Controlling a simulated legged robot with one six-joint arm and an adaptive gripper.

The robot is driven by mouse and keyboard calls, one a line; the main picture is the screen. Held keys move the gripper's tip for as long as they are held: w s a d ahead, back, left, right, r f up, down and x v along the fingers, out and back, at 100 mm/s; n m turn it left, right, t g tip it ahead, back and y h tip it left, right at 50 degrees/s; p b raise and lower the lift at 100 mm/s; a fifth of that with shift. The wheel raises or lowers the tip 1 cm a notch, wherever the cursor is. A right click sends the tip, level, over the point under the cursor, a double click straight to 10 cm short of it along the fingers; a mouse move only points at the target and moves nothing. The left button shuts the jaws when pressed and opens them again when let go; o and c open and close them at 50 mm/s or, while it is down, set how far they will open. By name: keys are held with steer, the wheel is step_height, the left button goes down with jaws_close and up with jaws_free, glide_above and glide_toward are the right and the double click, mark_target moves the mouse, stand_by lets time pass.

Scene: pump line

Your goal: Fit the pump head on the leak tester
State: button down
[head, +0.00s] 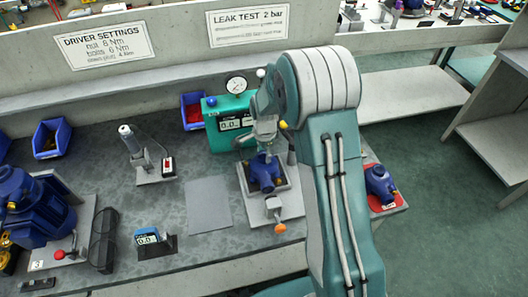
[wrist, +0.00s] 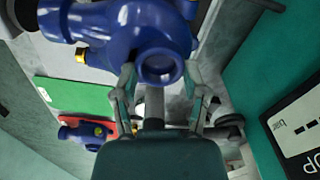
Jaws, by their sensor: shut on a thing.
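The blue pump head (head: 264,173) is under my gripper (head: 265,132), at the grey fixture plate (head: 288,202) of the leak tester. My gripper is shut on it. The wrist view shows the same pump head (wrist: 135,27) close up, its round port facing me between the two fingertips (wrist: 159,80). The leak tester's teal box (head: 222,136) with a round gauge (head: 237,85) stands just behind. A clamp with an orange knob (head: 280,228) is at the fixture's front. I cannot tell whether the pump head rests fully on the fixture, as its underside is hidden.
Another blue pump head (head: 379,182) sits on a red pad (head: 396,203) to the right of my arm. A blue pump (head: 28,205) stands at the far left. A grey mat (head: 208,203), driver (head: 130,140), small display (head: 147,238) and blue bins (head: 51,138) are on the bench.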

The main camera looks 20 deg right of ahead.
steer(key=shift+f, duration=0.15)
jaws_free()
stand_by(0.7)
steer(key=shift+r, duration=4.5)
